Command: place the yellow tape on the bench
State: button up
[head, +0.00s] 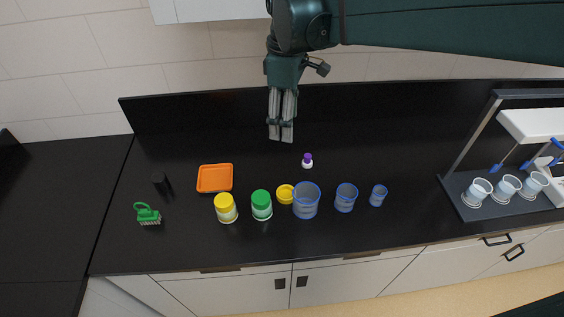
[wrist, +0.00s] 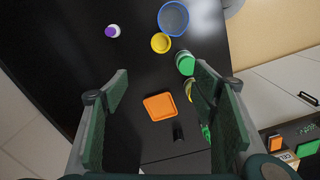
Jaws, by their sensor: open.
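The yellow tape (head: 285,194) is a small round yellow piece on the black bench (head: 340,230). It lies between the green-lidded jar and the largest blue-rimmed beaker. In the wrist view the tape (wrist: 160,43) sits beside the beaker's rim, near the top. My gripper (head: 281,138) hangs above the back part of the bench, up and apart from the tape. In the wrist view its two fingers (wrist: 163,105) stand wide apart with nothing held between them.
A yellow-lidded jar (head: 226,208), green-lidded jar (head: 261,205) and several beakers, the largest (head: 306,201), stand in a row. An orange tray (head: 215,178), dark cylinder (head: 161,184), green brush (head: 148,214) and purple-capped bottle (head: 307,160) are nearby.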

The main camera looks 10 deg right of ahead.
send_over(286, 196)
notch_tip(286, 196, down, 23)
jog(key=shift+w+f, duration=0.35)
jog(key=shift+f, duration=0.05)
jog(key=shift+f, duration=0.1)
jog(key=shift+f, duration=1.2)
jog(key=shift+s+f, duration=0.15)
jog(key=shift+f, duration=1.15)
jog(key=shift+s+f, duration=0.1)
jog(key=shift+f, duration=1.2)
jog(key=shift+c, duration=0.5)
jog(key=c, duration=0.9)
jog(key=shift+c, duration=0.2)
